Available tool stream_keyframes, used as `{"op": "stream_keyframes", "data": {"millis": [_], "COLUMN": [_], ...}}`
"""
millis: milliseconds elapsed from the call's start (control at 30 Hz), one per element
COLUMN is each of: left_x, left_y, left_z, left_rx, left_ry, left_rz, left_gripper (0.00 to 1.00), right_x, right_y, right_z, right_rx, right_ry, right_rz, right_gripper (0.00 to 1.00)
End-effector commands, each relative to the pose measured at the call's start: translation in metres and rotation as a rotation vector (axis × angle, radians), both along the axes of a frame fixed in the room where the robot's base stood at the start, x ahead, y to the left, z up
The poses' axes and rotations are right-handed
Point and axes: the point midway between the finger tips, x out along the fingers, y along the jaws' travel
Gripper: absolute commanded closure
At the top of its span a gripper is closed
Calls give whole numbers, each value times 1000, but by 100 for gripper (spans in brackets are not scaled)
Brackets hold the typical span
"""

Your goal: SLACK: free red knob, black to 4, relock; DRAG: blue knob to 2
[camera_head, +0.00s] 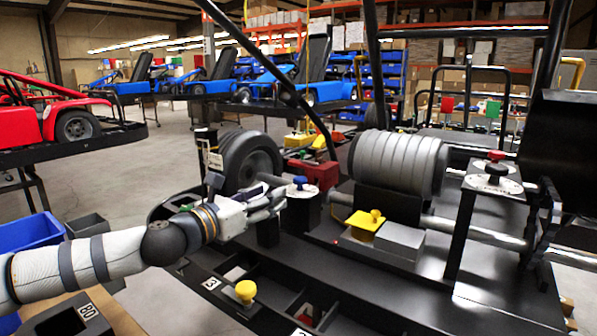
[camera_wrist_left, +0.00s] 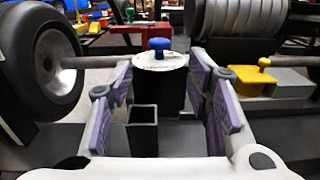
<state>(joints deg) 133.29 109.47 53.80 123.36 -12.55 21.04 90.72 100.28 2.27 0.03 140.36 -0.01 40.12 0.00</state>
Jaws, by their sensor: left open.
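The blue knob (camera_head: 300,180) sits on a round white dial (camera_head: 301,191) on top of a black post. In the left wrist view the blue knob (camera_wrist_left: 159,44) stands upright just beyond my fingertips. My left gripper (camera_head: 277,200) is open and empty, left of the post. In its wrist view the purple-padded fingers (camera_wrist_left: 162,78) flank the post and the lower part of the dial, apart from the knob. The red knob (camera_head: 496,155) and black knob (camera_head: 495,170) stand on a white dial plate (camera_head: 492,186) at the right. Dial numbers are too small to read.
A ribbed grey cylinder (camera_head: 398,160) and a yellow block with a knob (camera_head: 365,222) stand right of the blue knob. A black wheel (camera_head: 248,162) is behind my gripper. Another yellow knob (camera_head: 245,291) is on the front frame. Slanted black bars cross the space above.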

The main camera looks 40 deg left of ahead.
Motion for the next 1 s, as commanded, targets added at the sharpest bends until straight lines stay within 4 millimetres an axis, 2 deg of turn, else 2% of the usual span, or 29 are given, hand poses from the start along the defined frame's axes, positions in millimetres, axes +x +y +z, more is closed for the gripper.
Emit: {"op": "stream_keyframes", "data": {"millis": [167, 267, 500, 633, 800, 1000], "left_x": [6, 25, 87, 109, 121, 121], "left_y": [0, 0, 4, 6, 7, 7], "left_z": [-3, -8, -9, -6, -2, -1], "left_rx": [3, 5, 6, 3, 3, 2], "left_ry": [5, 12, 13, 8, 3, 1], "left_rz": [-2, -4, -3, -2, -3, -2], "left_gripper": [55, 55, 55, 55, 55, 55], "right_x": [-3, -12, -31, -35, -36, -36], "right_y": [0, 0, -1, -1, -1, -1], "right_z": [-3, -11, -30, -35, -36, -36], "right_rx": [-1, -1, -1, -1, -2, -2], "right_ry": [12, 42, 107, 120, 125, 123], "right_rz": [0, -1, 1, 2, 2, 2], "right_gripper": [60, 60, 60, 60, 60, 60]}}
